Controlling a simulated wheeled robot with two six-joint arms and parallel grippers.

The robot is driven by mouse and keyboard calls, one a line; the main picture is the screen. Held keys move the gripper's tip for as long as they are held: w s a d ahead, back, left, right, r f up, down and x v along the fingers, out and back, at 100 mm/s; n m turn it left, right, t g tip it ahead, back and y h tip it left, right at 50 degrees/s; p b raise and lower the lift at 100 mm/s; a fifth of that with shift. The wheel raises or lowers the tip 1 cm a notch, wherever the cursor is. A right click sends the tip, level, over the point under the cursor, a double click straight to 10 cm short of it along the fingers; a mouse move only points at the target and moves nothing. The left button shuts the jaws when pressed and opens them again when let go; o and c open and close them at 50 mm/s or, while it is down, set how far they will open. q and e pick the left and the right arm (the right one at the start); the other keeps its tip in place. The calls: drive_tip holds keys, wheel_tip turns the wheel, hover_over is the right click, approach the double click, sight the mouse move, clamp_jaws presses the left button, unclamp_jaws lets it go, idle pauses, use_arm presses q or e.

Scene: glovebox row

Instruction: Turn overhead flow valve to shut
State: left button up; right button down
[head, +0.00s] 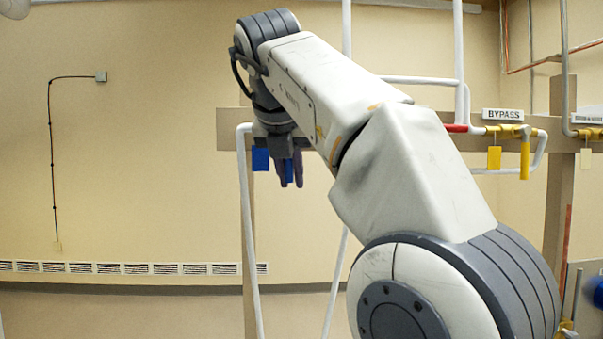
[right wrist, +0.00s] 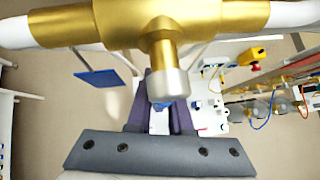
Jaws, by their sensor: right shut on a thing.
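The overhead flow valve is a brass body (right wrist: 165,18) with a silver stem cap (right wrist: 168,85), close in front of the right wrist camera. Its blue handle (head: 289,171) hangs down between the purple fingers of my right gripper (head: 291,176), which is shut on it. In the right wrist view, a little blue of the handle shows just below the cap, and most of it is hidden by the cap and fingers. A blue tag (head: 260,159) hangs just left of the gripper. In the head view, my right arm hides the valve body. My left gripper is not in view.
A BYPASS sign (head: 503,114) stands above another brass valve with a yellow handle (head: 525,160) and a yellow tag (head: 494,158). White pipes (head: 246,220) run down beside the gripper, in front of a beige rail (head: 228,130).

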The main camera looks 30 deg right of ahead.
idle(0.4)
drive_tip(key=c, duration=0.8)
unclamp_jaws()
drive_tip(key=shift+c, duration=0.2)
drive_tip(key=p+v, duration=0.3)
drive_tip(key=v, duration=0.7)
drive_tip(key=shift+r, duration=0.2)
drive_tip(key=shift+s+a, duration=0.1)
drive_tip(key=shift+s, duration=0.05)
